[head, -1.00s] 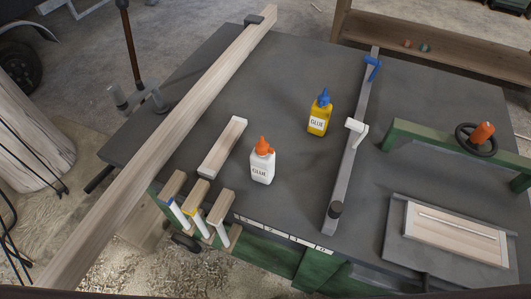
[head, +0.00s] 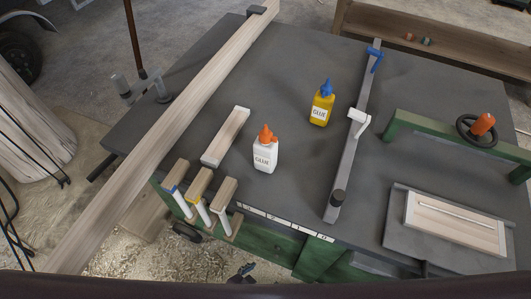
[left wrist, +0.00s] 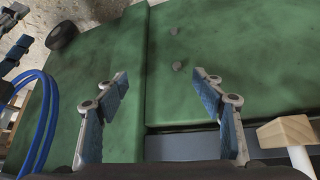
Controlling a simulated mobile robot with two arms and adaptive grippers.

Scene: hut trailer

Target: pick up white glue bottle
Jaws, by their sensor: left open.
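The white glue bottle (head: 265,155) with an orange cap stands upright on the dark bench top in the head view, near the front edge. A yellow glue bottle (head: 322,105) with a blue cap stands behind it to the right. My left gripper (head: 242,272) shows small and dark at the bottom of the head view, in front of the bench and below the bottle. In the left wrist view my left gripper (left wrist: 163,92) is open and empty, facing the green bench side. Blue-padded parts at that view's left edge look like my right gripper, but are cut off.
The bench top (head: 290,185) is clear around the bottle. A wooden block (head: 225,137) lies to its left, beyond it a long plank (head: 165,125). Several wood-ended tools (head: 200,183) hang at the front edge. A bar clamp (head: 350,145) lies to the right.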

